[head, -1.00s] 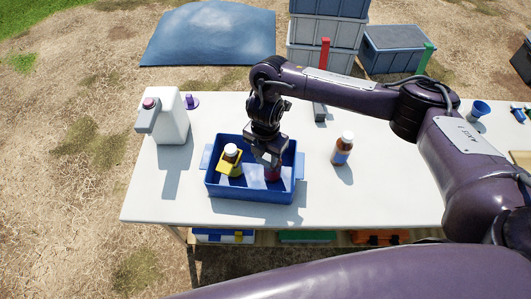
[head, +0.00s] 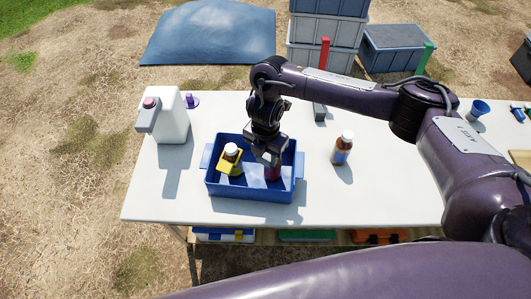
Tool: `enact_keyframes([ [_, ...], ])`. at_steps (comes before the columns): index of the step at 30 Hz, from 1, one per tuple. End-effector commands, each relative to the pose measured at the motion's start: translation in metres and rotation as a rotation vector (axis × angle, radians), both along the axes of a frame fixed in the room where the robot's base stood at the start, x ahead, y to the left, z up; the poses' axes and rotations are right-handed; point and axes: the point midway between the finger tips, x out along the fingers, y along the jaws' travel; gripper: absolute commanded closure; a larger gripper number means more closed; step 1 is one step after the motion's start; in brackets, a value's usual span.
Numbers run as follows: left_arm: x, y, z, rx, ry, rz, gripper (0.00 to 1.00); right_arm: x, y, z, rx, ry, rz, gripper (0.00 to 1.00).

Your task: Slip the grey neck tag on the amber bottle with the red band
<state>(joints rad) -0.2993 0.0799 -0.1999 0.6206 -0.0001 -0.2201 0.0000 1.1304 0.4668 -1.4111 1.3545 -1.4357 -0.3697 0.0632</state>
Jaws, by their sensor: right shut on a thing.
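A grey neck tag (head: 147,119) hangs at the neck of a white jug at the left of the table. My right gripper (head: 270,162) reaches down into the right half of a blue tray (head: 250,194). It is shut on a bottle with a red band (head: 272,173), which stands in the tray and is mostly hidden by the gripper. Its cap and neck cannot be made out. My left gripper is not in view.
An amber bottle with a yellow tag (head: 229,163) stands in the tray's left half. Another amber bottle with a blue band (head: 342,149) stands right of the tray. The white jug (head: 173,121) stands back left. The front strip of the white table (head: 370,205) is clear.

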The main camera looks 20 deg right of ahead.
Motion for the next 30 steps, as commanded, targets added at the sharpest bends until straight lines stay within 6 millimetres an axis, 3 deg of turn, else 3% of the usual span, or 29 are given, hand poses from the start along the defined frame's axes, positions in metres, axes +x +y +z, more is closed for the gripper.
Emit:
enact_keyframes([
  [30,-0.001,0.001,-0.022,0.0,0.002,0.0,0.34,0.0,0.0,-0.031,0.0,0.0,0.0,0.72],
])
